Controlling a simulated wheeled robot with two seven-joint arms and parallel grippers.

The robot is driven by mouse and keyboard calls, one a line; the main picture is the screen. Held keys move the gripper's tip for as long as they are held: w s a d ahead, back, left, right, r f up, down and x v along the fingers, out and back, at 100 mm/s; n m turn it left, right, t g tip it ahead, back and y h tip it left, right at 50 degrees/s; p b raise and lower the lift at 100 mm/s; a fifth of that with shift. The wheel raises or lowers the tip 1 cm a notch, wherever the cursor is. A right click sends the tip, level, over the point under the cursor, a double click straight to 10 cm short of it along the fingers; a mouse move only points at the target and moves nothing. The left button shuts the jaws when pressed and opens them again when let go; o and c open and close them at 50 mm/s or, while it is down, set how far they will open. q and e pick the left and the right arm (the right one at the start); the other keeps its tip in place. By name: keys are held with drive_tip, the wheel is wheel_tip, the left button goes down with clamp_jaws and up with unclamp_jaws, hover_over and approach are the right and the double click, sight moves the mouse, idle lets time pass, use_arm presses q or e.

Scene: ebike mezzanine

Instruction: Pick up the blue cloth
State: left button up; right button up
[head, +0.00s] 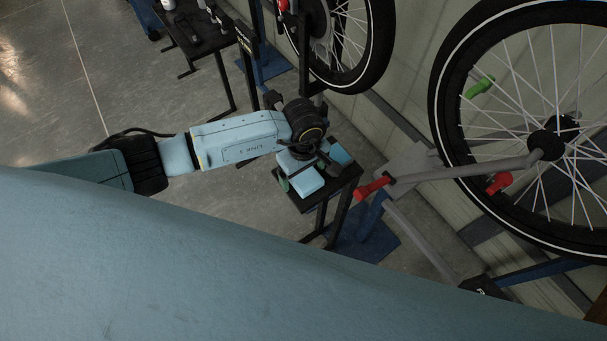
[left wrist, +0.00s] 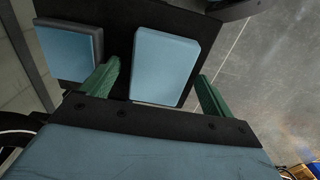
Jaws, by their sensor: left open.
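The blue cloth (head: 306,186) is a flat, light blue rectangular pad on the small black stand (head: 345,186). In the left wrist view the cloth (left wrist: 165,62) lies on the dark top, between and beyond the two green fingers. My left gripper (head: 299,177) is over the stand at the cloth, open, with nothing seen gripped. In the left wrist view the left gripper (left wrist: 156,75) has its fingers spread, one on each side of the cloth's near end. Whether they touch it cannot be told. My right gripper is not in view.
A second blue piece with a dark border (left wrist: 68,52) lies beside the cloth. A repair-stand arm with a red handle (head: 372,188) reaches close to the stand's right side. A large bike wheel (head: 440,130) is at the right. Open floor (head: 70,90) lies left.

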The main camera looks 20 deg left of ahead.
sight(303, 174)
use_arm(q)
drive_tip(key=c, duration=1.2)
drive_tip(key=shift+o, duration=0.2)
wheel_tip(303, 174, up, 10)
drive_tip(key=o, duration=0.6)
drive_tip(key=shift+r, duration=0.1)
drive_tip(key=shift+c, duration=0.2)
drive_tip(key=c, duration=0.4)
